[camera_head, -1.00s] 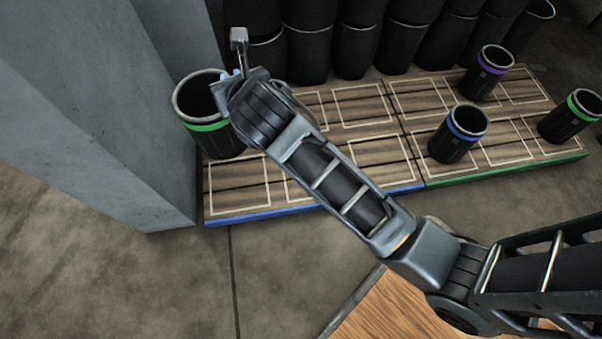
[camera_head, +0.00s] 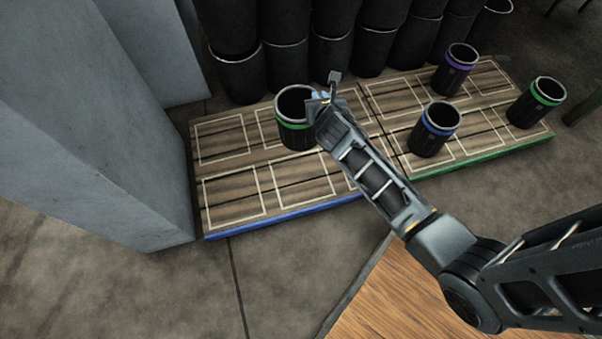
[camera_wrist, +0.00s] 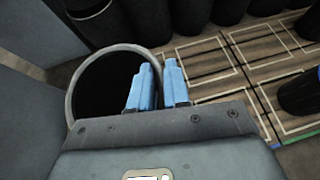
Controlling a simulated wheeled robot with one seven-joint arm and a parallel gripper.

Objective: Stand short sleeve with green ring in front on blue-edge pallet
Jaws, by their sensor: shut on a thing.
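The front row's left and middle outlined cells are bare; my arm partly covers the right end.
The adjoining green-edge pallet (camera_head: 480,160) holds sleeves with blue (camera_head: 432,138), purple (camera_head: 453,78) and green (camera_head: 530,108) rings. Several tall black sleeves (camera_head: 285,70) line the back. A grey concrete block (camera_head: 90,130) stands at the left.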

